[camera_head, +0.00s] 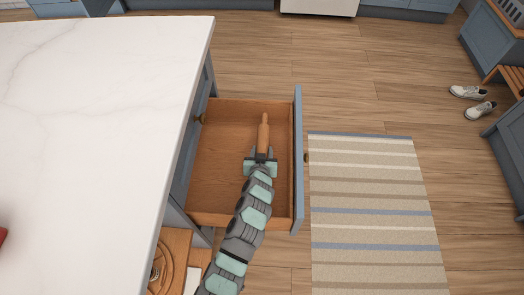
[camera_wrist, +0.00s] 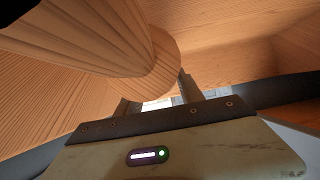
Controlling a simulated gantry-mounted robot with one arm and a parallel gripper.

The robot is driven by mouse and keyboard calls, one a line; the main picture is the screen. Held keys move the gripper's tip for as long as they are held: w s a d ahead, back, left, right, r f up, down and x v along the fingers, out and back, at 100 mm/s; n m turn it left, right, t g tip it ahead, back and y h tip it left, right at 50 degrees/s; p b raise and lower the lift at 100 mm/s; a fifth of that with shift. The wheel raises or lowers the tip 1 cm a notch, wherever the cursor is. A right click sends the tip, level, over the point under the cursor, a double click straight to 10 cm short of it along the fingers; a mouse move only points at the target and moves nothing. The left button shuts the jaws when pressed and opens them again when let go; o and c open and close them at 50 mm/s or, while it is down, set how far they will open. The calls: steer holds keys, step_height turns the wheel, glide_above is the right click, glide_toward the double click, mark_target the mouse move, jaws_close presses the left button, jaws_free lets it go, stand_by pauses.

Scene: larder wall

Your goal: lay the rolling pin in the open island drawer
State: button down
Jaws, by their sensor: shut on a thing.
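The wooden rolling pin (camera_head: 263,134) shows in the head view beyond my gripper (camera_head: 260,160), over the floor of the open island drawer (camera_head: 213,155). My gripper is shut on the rolling pin near its close end. In the wrist view the rolling pin (camera_wrist: 110,40) fills the upper left, and my gripper (camera_wrist: 160,100) shows below its rounded end. Drawer wood lies behind it. The pin points away from me, roughly along the drawer front. I cannot tell whether it touches the drawer floor. The drawer looks otherwise empty.
The white island top (camera_head: 100,90) is left of the drawer. The blue drawer front (camera_head: 298,150) stands at the right, with a striped rug (camera_head: 370,210) beyond. Wooden boards (camera_head: 172,255) sit below the drawer's near side. White shoes (camera_head: 475,100) lie far right.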

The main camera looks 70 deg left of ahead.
steer(key=shift+r, duration=0.1)
steer(key=c, duration=0.7)
jaws_free()
steer(key=shift+c, duration=0.2)
steer(key=shift+r, duration=0.15)
steer(key=shift+s+d+r+p, duration=0.15)
steer(key=shift+d+r+p, duration=0.15)
steer(key=shift+r+p, duration=0.45)
steer(key=p+v, duration=0.2)
steer(key=v, duration=0.9)
steer(key=shift+d+f+p, duration=0.1)
steer(key=shift+p, duration=0.25)
